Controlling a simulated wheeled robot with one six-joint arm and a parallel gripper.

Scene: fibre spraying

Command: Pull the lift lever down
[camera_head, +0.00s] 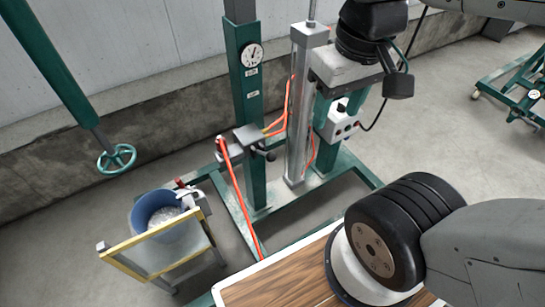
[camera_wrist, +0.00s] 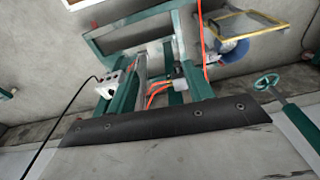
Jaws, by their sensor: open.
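The lift lever (camera_head: 270,155) looks like the short dark handle with a round knob beside a small grey valve box (camera_head: 251,137) on the green column, in the head view. The valve box also shows near the middle of the wrist view (camera_wrist: 179,82), where I cannot make out the lever's shape. My gripper (camera_head: 340,105) hangs at the upper right of the lever in the head view, apart from it.
The green column with a gauge (camera_head: 252,55) and a grey mast (camera_head: 299,110) stand close by. A grey control box (camera_head: 341,124) with a cable is near my gripper. Orange hoses (camera_head: 290,100) run past the column. A blue bucket (camera_head: 143,213) and green handwheel (camera_head: 117,159) are left.

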